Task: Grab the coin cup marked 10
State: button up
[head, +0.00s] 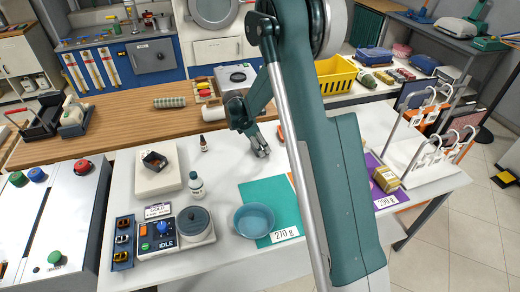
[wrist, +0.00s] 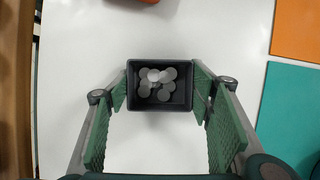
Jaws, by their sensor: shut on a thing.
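In the wrist view a small dark square cup (wrist: 160,105) holds several grey coins (wrist: 157,84). It sits between the green-padded fingers of my gripper (wrist: 160,92), which is shut on its two sides. No marking can be read on it. In the head view my gripper (head: 261,148) is low over the white table, pointing down, and the cup is mostly hidden there. Another small dark object (head: 154,161) lies on a white block (head: 157,178) to the left; its marking cannot be read.
A teal mat (head: 268,200) marked 270 g bears a blue bowl (head: 254,221). A purple mat (head: 377,180) and white racks (head: 430,150) are right.

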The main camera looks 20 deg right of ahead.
notch_tip(320, 180, up, 10)
jog(key=p, duration=0.1)
dwell(0.8)
dwell(0.5)
